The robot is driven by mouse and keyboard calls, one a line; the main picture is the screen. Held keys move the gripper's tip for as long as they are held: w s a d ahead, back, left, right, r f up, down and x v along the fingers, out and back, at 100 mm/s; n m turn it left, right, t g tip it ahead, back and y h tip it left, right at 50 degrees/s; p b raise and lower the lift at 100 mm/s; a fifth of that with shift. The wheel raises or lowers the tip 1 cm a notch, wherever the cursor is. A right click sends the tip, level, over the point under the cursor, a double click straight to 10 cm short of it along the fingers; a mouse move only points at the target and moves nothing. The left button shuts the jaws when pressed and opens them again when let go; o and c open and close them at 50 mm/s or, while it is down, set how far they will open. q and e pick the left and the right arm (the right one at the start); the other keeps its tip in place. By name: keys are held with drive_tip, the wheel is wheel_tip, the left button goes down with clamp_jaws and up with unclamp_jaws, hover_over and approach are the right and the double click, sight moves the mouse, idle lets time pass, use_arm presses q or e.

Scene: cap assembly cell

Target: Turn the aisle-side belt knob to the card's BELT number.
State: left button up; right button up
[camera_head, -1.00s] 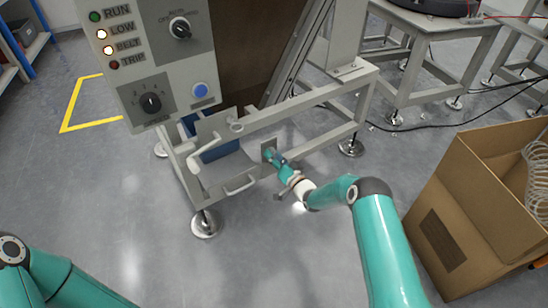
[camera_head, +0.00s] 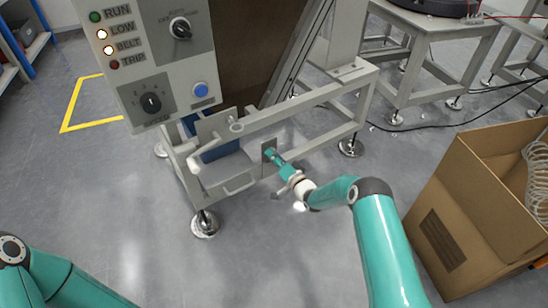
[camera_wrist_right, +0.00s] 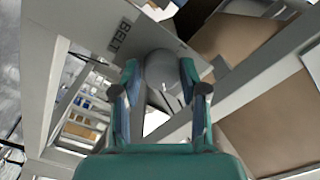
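The belt knob (camera_wrist_right: 163,75) is a grey rounded knob on a light plate (camera_wrist_right: 100,25) marked BELT in the right wrist view. My right gripper (camera_wrist_right: 160,80) has one finger on each side of the knob. The fingertips lean inward and the knob fills the gap, so the gripper looks shut on it. In the head view my right gripper (camera_head: 270,155) reaches the plate low on the machine's frame, and its fingers hide the knob. The knob's number marks cannot be read. No BELT number card is legible. My left gripper is out of view.
The control panel (camera_head: 135,72) carries another knob (camera_head: 151,102), a selector (camera_head: 180,27) and a blue button (camera_head: 200,90). The LOW and BELT lamps are lit. Frame rails (camera_head: 305,103) surround my right gripper. A cardboard box (camera_head: 480,205) stands at right. The floor in front is clear.

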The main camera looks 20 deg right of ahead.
drive_tip(key=shift+o, duration=1.3)
drive_tip(key=shift+d, duration=0.1)
drive_tip(key=shift+s, duration=0.15)
drive_tip(key=v, duration=1.1)
drive_tip(key=shift+s, duration=0.35)
